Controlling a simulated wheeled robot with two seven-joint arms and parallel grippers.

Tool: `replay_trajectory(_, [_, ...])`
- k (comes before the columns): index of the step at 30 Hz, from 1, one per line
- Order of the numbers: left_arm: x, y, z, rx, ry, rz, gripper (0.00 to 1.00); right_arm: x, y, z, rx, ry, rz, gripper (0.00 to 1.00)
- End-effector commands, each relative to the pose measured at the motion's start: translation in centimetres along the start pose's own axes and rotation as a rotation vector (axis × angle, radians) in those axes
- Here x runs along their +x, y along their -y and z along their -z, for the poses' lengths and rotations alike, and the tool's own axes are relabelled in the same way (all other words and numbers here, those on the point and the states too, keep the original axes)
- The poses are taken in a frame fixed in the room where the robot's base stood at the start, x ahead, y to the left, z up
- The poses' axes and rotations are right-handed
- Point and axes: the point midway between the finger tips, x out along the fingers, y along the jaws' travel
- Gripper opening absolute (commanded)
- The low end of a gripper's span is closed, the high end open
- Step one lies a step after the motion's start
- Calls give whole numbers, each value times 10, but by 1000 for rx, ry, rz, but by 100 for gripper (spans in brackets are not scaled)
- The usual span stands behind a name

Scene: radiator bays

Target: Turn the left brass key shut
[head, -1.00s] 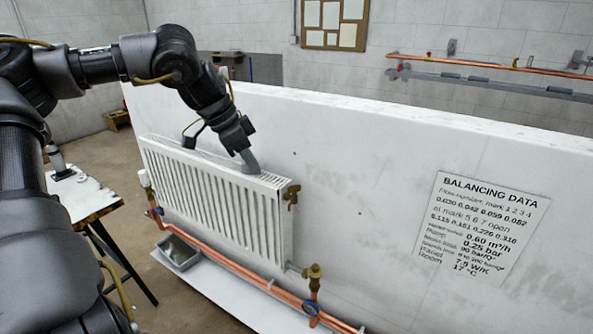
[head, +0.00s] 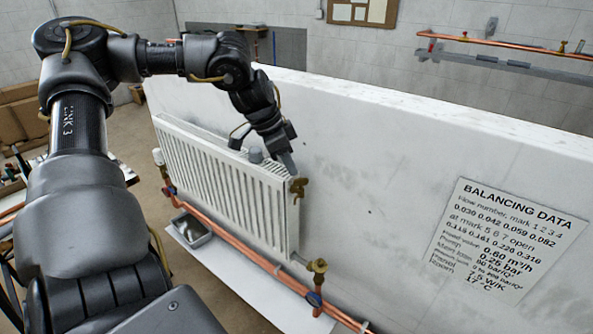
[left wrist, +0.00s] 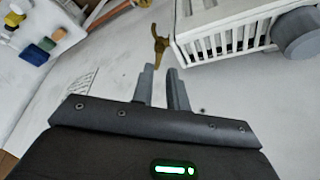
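A brass key (head: 298,188) sits on the upper right end of the white radiator (head: 225,190). In the left wrist view the brass key (left wrist: 160,45) lies just beyond the fingertips, its handle lengthwise to the fingers. My left gripper (head: 288,165) is just above the key in the head view. In the left wrist view its two grey fingers (left wrist: 161,69) are apart with nothing between them. Whether a fingertip touches the key cannot be told. My right gripper is not in view.
A grey cylinder (head: 256,155) stands at the radiator's top. A data placard (head: 508,240) is on the white wall panel.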

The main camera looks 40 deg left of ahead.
Motion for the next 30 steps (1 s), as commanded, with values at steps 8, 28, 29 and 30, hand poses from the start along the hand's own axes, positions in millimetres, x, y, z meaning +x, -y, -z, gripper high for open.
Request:
replay_trajectory(8, [34,0,1,2,2,-2,15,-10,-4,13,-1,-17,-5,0])
replay_trajectory(28, [43,0,2,3,0,0,0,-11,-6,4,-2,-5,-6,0])
replay_trajectory(29, [43,0,1,3,0,0,0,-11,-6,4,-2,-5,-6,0])
replay_trajectory(30, [43,0,1,3,0,0,0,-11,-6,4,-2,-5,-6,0])
